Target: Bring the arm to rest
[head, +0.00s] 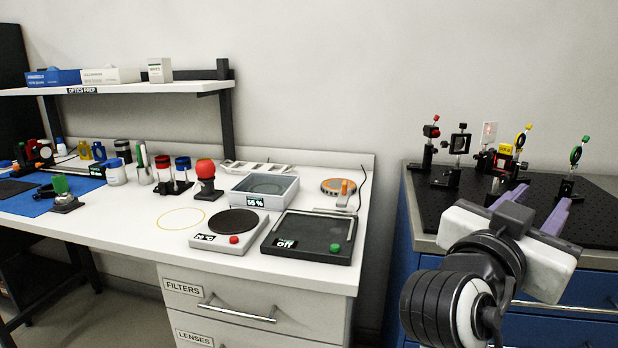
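My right gripper (533,206) is in the lower right of the head view, over the front part of the black optics breadboard (590,205). Its two purple fingers point away from me and stand apart, with nothing seen between them. My own wrist and white gripper body hide part of the breadboard's front edge and the blue cabinet below. My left gripper is not in the head view.
Several optic mounts stand on the breadboard, including one with a green knob (576,157) close beyond the fingers. A gap separates this bench from the white bench (140,222), which holds a hotplate (229,228), a dark-topped device (310,234) and a grey tray (263,188).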

